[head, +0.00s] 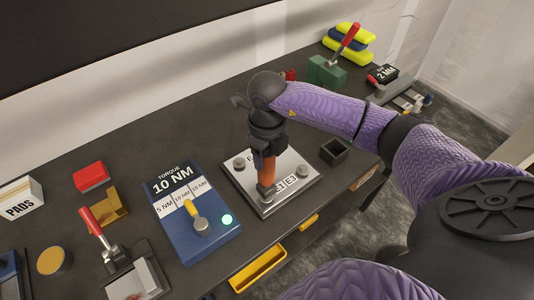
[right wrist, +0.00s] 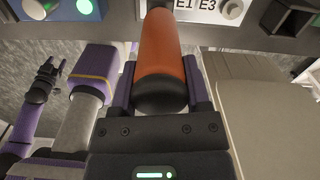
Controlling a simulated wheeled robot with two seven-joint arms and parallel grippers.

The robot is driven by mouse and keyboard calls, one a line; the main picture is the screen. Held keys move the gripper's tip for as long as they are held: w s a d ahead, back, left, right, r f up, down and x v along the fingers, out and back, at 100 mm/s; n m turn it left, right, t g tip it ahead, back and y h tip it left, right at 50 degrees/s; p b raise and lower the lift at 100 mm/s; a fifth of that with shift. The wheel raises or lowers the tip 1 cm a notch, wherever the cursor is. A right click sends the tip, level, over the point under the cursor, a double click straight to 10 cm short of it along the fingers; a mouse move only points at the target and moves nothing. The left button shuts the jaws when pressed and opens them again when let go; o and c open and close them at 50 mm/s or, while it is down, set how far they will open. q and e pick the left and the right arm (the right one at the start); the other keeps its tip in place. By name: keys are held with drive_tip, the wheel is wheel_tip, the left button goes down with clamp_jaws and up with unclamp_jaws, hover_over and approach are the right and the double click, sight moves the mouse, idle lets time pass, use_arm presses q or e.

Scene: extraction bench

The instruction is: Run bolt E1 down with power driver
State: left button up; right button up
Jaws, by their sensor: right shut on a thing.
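The orange power driver (head: 266,170) stands roughly upright over the near corner of a light metal plate (head: 290,163), beside the E1 label (head: 278,187). My right gripper (head: 265,148) is shut on the driver's upper body; the driver also shows between its fingers in the right wrist view (right wrist: 161,55). The driver's lower end is at bolt E1's spot; the bolt is hidden, and I cannot tell whether they touch. Other bolt heads show at the plate's left (head: 239,162) and right (head: 302,171) corners. A small dark gripper, apparently my left (right wrist: 47,75), shows in the right wrist view; its jaws are unclear.
A blue torque box (head: 187,248) reading 10 NM, with a yellow-handled lever (head: 198,222) and a lit green light, stands left of the plate. A black open box (head: 334,151) stands right of it. Yellow bins (head: 258,268) stick out at the bench's front edge.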

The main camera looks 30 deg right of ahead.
drive_tip(key=shift+r+p, duration=1.35)
drive_tip(key=shift+r, duration=0.6)
